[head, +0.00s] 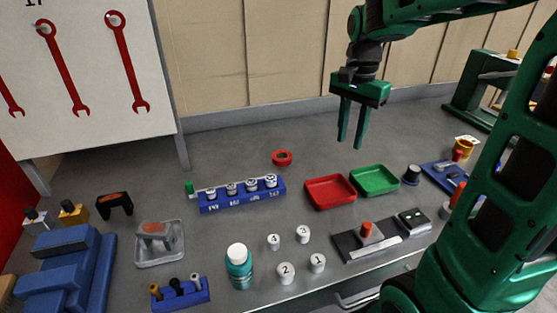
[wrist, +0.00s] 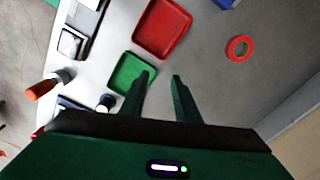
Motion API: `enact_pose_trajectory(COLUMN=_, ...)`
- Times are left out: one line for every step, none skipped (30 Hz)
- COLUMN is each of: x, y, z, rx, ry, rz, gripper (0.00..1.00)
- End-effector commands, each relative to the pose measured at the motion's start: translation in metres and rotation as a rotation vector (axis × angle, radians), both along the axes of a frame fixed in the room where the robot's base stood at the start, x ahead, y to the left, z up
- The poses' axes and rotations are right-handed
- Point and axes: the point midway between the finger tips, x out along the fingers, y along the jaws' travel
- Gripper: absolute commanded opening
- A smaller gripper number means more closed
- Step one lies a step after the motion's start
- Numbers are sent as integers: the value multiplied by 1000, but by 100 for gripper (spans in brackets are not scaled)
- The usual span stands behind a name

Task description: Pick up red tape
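The red tape (head: 282,157) is a small red ring lying flat on the grey table behind the red tray. It also shows in the wrist view (wrist: 239,48) at the upper right, with bare table around it. My gripper (head: 349,143) is open and empty, pointing down above the table, to the right of the tape in the head view. In the wrist view its two green fingers (wrist: 162,78) stand apart with nothing between them, and the tape lies beyond and to the right of them.
A red tray (head: 330,205) and a green tray (head: 374,194) sit in front of my gripper. A blue block with several weights (head: 242,208) stands left of the red tray. A wall (head: 265,60) rises behind the table. The table around the tape is clear.

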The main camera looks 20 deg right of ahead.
Motion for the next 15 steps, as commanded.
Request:
enact_pose_trajectory(x=23, y=12, z=0, rx=-1, ry=1, rz=-39, gripper=29)
enact_pose_trajectory(x=36, y=19, z=0, rx=-1, ry=2, rz=-70, gripper=29)
enact_pose_trajectory(x=52, y=30, z=1, rx=0, ry=0, rz=-110, gripper=29)
enact_pose_trajectory(x=64, y=37, z=0, rx=1, ry=0, rz=-142, gripper=29)
enact_pose_trajectory(x=76, y=45, z=0, rx=1, ry=-1, rz=-173, gripper=29)
enact_pose_trajectory(x=90, y=56, z=-1, rx=4, ry=-2, rz=-211, gripper=29)
enact_pose_trajectory(x=101, y=65, z=-2, rx=5, ry=-3, rz=-238, gripper=29)
enact_pose_trajectory(x=110, y=73, z=-3, rx=6, ry=-3, rz=-263, gripper=29)
enact_pose_trajectory(x=121, y=82, z=-5, rx=8, ry=-3, rz=-298, gripper=29)
enact_pose_trajectory(x=129, y=89, z=-5, rx=9, ry=-3, rz=-321, gripper=29)
enact_pose_trajectory(x=135, y=96, z=-7, rx=9, ry=-2, rz=-342, gripper=29)
enact_pose_trajectory(x=143, y=104, z=-8, rx=12, ry=-3, rz=-366, gripper=29)
enact_pose_trajectory(x=148, y=109, z=-9, rx=12, ry=-2, rz=-383, gripper=29)
enact_pose_trajectory(x=152, y=113, z=-10, rx=13, ry=-3, rz=-398, gripper=29)
enact_pose_trajectory(x=156, y=118, z=-11, rx=14, ry=-2, rz=-414, gripper=29)
